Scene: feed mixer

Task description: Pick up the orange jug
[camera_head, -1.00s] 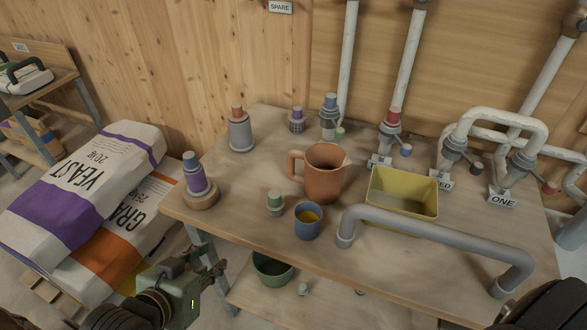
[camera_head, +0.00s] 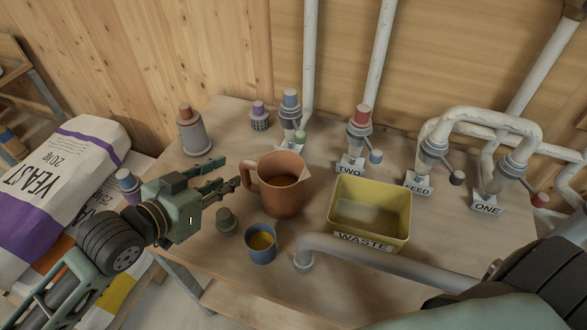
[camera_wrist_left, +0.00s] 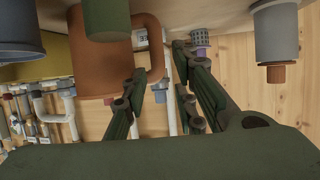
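The orange jug (camera_head: 281,187) stands upright on the wooden table, its handle (camera_head: 250,173) facing left toward my left gripper. My left gripper (camera_head: 231,176) is open just left of the handle, with its fingers pointing at it. In the left wrist view the jug (camera_wrist_left: 98,55) hangs upside down in the picture. Its handle (camera_wrist_left: 155,35) is close to the tips of my open left gripper (camera_wrist_left: 171,65); I cannot tell whether they touch. My right arm shows at the lower right, but its gripper is out of view.
A grey bottle (camera_head: 194,135) stands behind my left gripper.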

